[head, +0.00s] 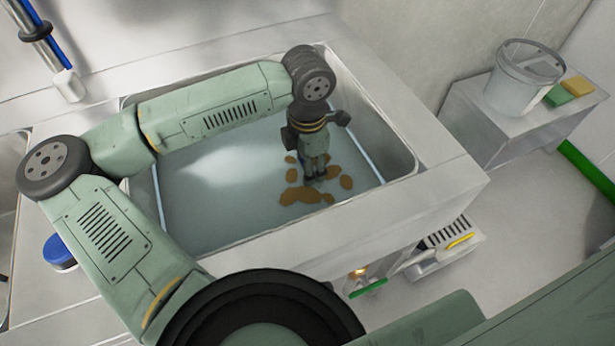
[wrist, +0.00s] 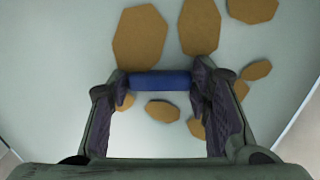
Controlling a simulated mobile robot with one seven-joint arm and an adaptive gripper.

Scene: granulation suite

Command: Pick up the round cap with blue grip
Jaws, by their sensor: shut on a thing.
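My gripper (head: 315,174) points down inside the sink basin, low over its floor. In the wrist view my gripper (wrist: 160,82) is shut on a short blue bar (wrist: 160,80), which spans crosswise between the fingertips. I cannot tell whether this bar belongs to a round cap; no round body shows around it. A round blue-topped piece with a pale base (head: 60,252) stands on the counter left of the basin in the head view, well apart from my gripper and partly beside my arm.
Several flat brown patches (head: 306,195) lie on the basin floor under my gripper. The basin rim (head: 445,158) surrounds it. A clear bucket (head: 522,82), a green sponge (head: 558,96) and a yellow sponge (head: 577,86) are on a stand at right.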

